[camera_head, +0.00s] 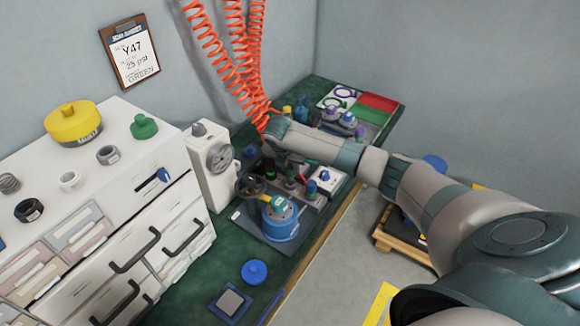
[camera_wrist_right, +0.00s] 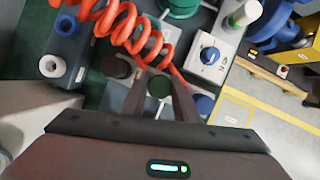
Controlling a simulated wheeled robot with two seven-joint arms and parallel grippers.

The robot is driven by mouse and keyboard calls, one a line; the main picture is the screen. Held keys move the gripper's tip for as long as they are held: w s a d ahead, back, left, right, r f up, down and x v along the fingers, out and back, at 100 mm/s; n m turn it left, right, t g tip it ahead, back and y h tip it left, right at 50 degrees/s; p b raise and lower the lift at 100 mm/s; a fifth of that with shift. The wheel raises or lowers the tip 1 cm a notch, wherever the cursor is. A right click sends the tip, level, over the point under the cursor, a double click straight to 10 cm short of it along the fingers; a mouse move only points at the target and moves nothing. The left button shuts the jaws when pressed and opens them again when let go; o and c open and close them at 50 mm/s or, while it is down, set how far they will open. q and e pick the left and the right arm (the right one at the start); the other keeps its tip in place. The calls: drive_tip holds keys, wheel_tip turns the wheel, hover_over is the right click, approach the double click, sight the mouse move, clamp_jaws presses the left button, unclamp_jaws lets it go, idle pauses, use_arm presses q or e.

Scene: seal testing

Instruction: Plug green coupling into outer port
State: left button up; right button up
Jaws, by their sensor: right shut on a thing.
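My right gripper (camera_head: 282,163) reaches in from the right over the bench, among the small fittings beside the gauge box. In the wrist view its two dark fingers (camera_wrist_right: 158,82) are shut on a dark green round part, which I take as the green coupling (camera_wrist_right: 159,86). An orange coiled hose (camera_wrist_right: 140,38) passes right by the fingers. The part's far end is hidden, so I cannot tell whether it touches a port. I cannot make out which port is the outer one. My left gripper is out of view.
A white gauge box (camera_head: 212,165) stands left of the gripper, and a blue vessel (camera_head: 281,218) is in front. A white box with a blue knob (camera_head: 324,178) is close on the right. Orange hoses (camera_head: 236,60) hang behind. A drawer cabinet (camera_head: 110,200) fills the left.

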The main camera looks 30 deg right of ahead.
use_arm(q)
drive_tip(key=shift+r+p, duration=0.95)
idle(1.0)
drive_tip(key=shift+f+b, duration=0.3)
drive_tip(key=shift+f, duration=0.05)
use_arm(e)
drive_tip(key=shift+f, duration=1.45)
idle(0.3)
drive_tip(key=o, duration=1.2)
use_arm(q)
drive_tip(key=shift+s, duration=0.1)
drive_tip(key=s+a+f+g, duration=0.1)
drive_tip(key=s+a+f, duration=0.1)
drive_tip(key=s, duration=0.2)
use_arm(e)
drive_tip(key=shift+a+r, duration=0.15)
drive_tip(key=shift+r, duration=0.35)
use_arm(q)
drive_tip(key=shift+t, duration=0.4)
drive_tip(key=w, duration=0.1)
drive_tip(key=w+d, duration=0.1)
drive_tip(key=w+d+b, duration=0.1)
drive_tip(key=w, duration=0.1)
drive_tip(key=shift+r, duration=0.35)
use_arm(e)
drive_tip(key=v, duration=1.6)
drive_tip(key=shift+s+a+r, duration=0.1)
drive_tip(key=shift+s+r, duration=0.05)
drive_tip(key=shift+r, duration=0.05)
